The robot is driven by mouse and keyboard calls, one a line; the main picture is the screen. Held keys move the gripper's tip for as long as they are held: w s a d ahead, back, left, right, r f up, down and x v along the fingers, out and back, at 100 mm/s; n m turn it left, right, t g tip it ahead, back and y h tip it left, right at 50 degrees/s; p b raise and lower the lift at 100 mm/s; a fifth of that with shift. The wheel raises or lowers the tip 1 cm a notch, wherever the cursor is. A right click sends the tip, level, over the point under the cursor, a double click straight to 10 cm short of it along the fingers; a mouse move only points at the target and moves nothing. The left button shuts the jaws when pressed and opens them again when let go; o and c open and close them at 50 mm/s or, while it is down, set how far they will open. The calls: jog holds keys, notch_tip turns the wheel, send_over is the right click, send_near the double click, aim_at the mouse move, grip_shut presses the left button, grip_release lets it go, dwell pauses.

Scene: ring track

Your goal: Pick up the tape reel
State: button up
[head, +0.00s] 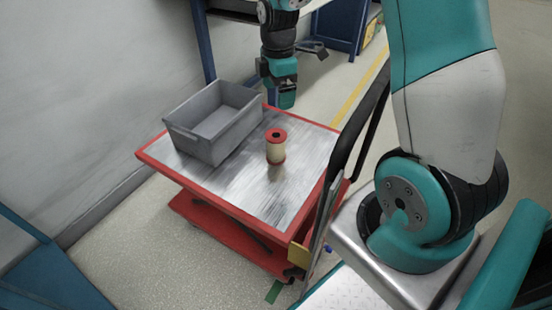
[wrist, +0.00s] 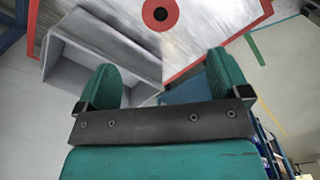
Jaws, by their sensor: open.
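The tape reel (head: 276,146) stands upright on the red-edged metal top of a cart, right of a grey bin. It has a red top flange with a dark centre hole and a cream body. In the wrist view its round red top (wrist: 160,14) shows at the upper edge, partly cut off, beyond my fingertips. My gripper (head: 287,97) is above the cart's far edge, higher than the reel and apart from it. In the wrist view my gripper (wrist: 161,82) has its two teal fingers spread wide with nothing between them.
The grey bin (head: 214,152) stands empty on the cart's left half; it also shows in the wrist view (wrist: 100,60). The cart top (head: 240,190) is bare in front of the reel. A black handle (head: 360,125) rises at the cart's right. A wall is at left.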

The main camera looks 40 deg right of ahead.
aim_at(275, 136)
notch_tip(275, 136, down, 12)
jog(key=b, duration=0.4)
jog(key=f+b, duration=0.2)
jog(key=f, duration=0.1)
jog(key=f+b, duration=0.1)
jog(key=f, duration=0.1)
jog(key=shift+w+a+f, duration=0.1)
jog(key=shift+a+f, duration=0.1)
jog(key=shift+a, duration=0.2)
jog(key=shift+r, duration=0.1)
jog(key=c, duration=1.1)
jog(key=shift+o, duration=0.2)
